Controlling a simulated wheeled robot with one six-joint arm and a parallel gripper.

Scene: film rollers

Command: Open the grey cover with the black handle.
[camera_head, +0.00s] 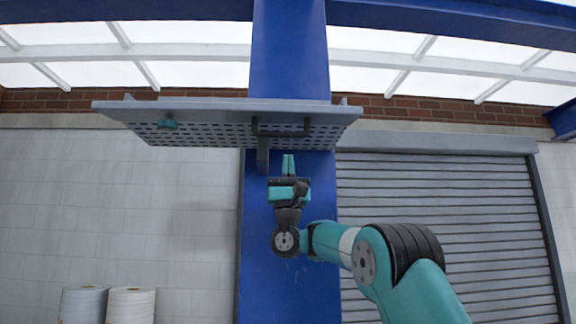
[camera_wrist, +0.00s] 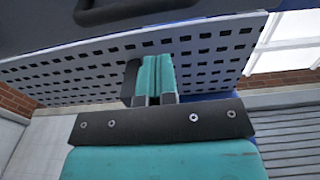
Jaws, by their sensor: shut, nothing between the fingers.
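The grey cover (camera_head: 215,107) is a wide perforated panel at the upper middle of the head view. It stands out nearly level, with its slotted underside showing. The black handle (camera_head: 281,134) is a bar on the right half of that underside. In the wrist view the slotted cover (camera_wrist: 215,45) crosses the top, and part of a dark bar that looks like the handle (camera_wrist: 130,12) shows at the upper edge. My gripper (camera_head: 288,158) is just below the cover and handle, pointing up. Its teal fingers (camera_wrist: 155,65) are shut together and empty; I cannot tell whether they touch the cover.
A blue column (camera_head: 290,60) stands behind the cover and my arm. A grey roller shutter (camera_head: 440,190) is to the right. Two pale rolls (camera_head: 130,305) stand at the lower left before a white wall (camera_head: 120,210). Space beside the column looks open.

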